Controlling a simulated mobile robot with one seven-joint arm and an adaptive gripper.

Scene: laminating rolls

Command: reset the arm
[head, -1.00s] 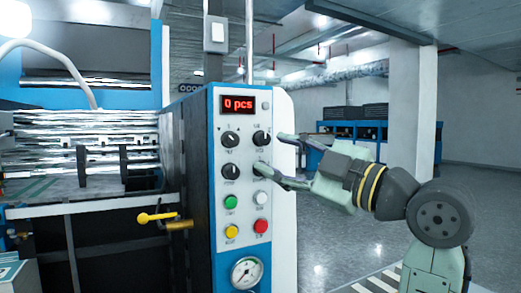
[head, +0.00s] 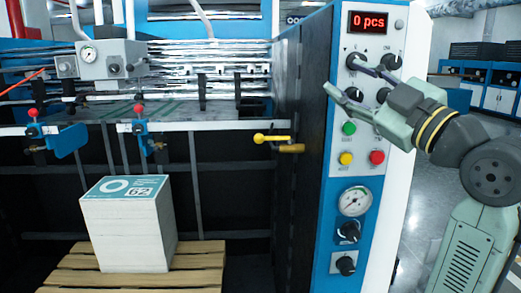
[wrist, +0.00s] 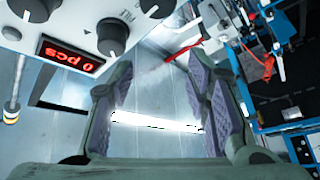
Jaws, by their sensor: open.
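My gripper (head: 340,74) is in front of the control panel (head: 340,135) in the head view, its fingers apart and pointing left across the knobs. Nothing shows between the fingers. The arm comes in from the right edge and is bent at the elbow. In the wrist view my gripper (wrist: 160,85) is also open and empty. There the panel (wrist: 75,20) shows at the upper left, with black knobs and a red "0 pcs" display (wrist: 72,57). I cannot tell whether a fingertip touches the panel.
A stack of white sheets (head: 125,235) stands on a wooden pallet (head: 195,262) at the lower left. A yellow lever (head: 272,139) sticks out left of the panel. The laminating machine (head: 170,75) fills the left and middle. Open floor (head: 415,205) shows at the right.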

